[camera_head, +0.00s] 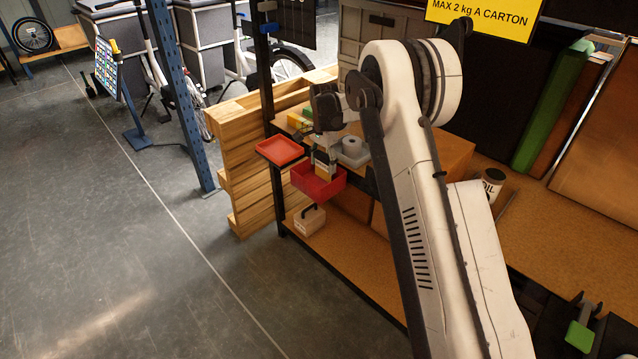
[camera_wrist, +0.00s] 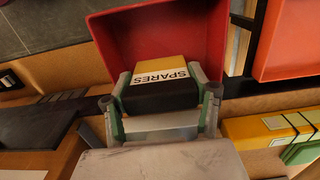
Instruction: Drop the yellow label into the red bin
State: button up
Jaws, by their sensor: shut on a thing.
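The yellow label (camera_wrist: 158,68), a block-like piece with a white strip reading SPARES and a dark near part, is between the two fingers of my gripper (camera_wrist: 165,92). My gripper is shut on it. In the head view the gripper (camera_head: 324,163) points down at the red bin (camera_head: 335,189), and a bit of the yellow label shows between its fingers. In the wrist view the red bin (camera_wrist: 115,38) lies just beyond the label, its open inside facing the camera. The gap between label and bin floor cannot be judged.
An orange-red tray (camera_head: 279,150) sits left of the bin; it also shows in the wrist view (camera_wrist: 290,45). A pale box with a dark handle (camera_head: 309,220) sits below the bin.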

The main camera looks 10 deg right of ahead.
jog(key=shift+f, duration=0.5)
jog(key=o, duration=1.2)
jog(key=shift+r, duration=0.1)
notch_tip(320, 180, up, 12)
jog(key=shift+f, duration=0.1)
